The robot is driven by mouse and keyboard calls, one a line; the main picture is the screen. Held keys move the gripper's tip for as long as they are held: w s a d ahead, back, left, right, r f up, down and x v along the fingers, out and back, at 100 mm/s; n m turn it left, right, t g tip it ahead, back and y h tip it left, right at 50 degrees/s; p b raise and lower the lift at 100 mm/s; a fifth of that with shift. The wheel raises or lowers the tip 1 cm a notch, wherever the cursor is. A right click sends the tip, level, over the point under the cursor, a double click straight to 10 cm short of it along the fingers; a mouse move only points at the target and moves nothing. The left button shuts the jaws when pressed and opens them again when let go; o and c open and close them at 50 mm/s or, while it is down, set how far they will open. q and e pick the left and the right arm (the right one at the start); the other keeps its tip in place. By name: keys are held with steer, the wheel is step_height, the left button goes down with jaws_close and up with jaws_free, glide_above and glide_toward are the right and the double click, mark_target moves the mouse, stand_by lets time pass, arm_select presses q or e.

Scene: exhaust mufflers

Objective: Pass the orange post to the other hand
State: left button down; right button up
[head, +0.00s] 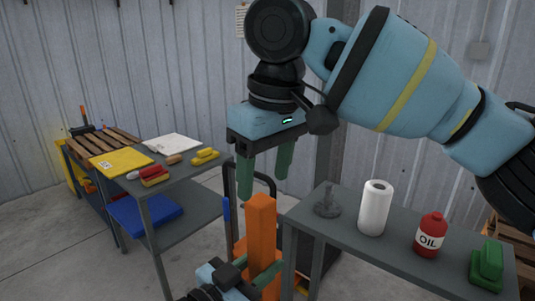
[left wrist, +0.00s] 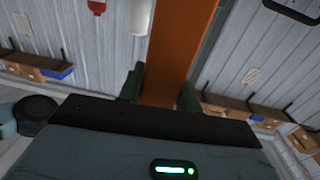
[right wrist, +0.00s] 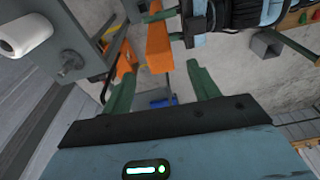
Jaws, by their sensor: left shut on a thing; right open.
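The orange post (head: 261,226) stands roughly upright in the head view, low and near the middle. My left gripper (head: 262,274) is shut on its lower part; its green fingers also show either side of the post in the left wrist view (left wrist: 160,92). My right gripper (head: 265,178) is open and empty above the post, with its fingers pointing down. In the right wrist view the post (right wrist: 158,48) lies beyond the open green fingers (right wrist: 160,80), apart from them.
A grey table (head: 335,236) at right bears a paper towel roll (head: 375,208), a red oil bottle (head: 430,235) and a green object (head: 488,262). A grey cart (head: 190,177) at left holds a yellow folder (head: 121,162) and small tools. A dark-framed trolley stands behind the post.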

mark_target(260, 216)
steer(key=f, duration=0.5)
steer(key=w+a+f, duration=0.1)
steer(key=f, duration=0.2)
steer(key=shift+f, duration=0.35)
steer(key=shift+c, duration=0.4)
steer(key=c, duration=1)
arm_select(q)
steer(key=c, duration=0.9)
jaws_free()
arm_select(e)
steer(key=shift+c, duration=0.2)
